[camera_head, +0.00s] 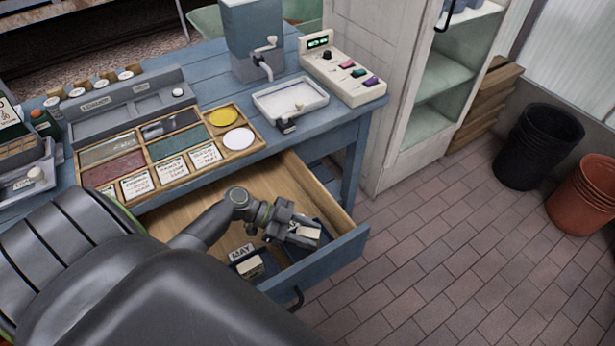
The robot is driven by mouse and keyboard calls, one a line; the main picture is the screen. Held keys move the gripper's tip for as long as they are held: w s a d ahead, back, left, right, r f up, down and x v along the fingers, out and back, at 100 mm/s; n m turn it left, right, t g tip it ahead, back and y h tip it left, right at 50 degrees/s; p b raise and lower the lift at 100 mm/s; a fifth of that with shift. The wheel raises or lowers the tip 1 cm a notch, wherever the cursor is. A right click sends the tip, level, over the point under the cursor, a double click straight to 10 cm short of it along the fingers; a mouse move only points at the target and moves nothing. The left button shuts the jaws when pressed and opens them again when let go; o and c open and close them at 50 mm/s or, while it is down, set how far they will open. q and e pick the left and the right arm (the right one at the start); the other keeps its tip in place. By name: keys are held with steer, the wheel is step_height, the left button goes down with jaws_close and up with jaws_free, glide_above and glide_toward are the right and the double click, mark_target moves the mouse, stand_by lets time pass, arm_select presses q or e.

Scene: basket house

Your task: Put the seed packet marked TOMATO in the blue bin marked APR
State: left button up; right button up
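My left gripper (304,236) is low over the open drawer (195,212) of the blue table. A small pale piece (304,231) shows at its fingers; I cannot tell whether it is a held packet or a bin label. A dark blue bin (323,239) is partly hidden under the gripper, and I cannot read a mark on it. Left of it in the drawer is a dark bin marked MAY (241,251) with a pale packet (250,265) in it. Several pale cards or packets (171,168) stand in the wooden tray, their print too small to read. My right gripper is not in view.
The compartment tray (262,141) also holds a yellow disc (223,117) and a white disc (238,139). A white basin (290,98), a dispenser (255,40) and a button box (343,78) stand on the table. A cabinet (383,80) is behind.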

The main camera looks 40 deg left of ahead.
mark_target(303, 231)
arm_select(q)
steer(key=shift+o, duration=0.6)
steer(key=shift+r, duration=0.2)
steer(key=b+v, duration=0.1)
steer(key=v, duration=0.5)
steer(key=shift+s+f, duration=0.1)
steer(key=shift+f, duration=0.1)
steer(key=shift+v, duration=0.8)
steer(key=shift+r, duration=0.15)
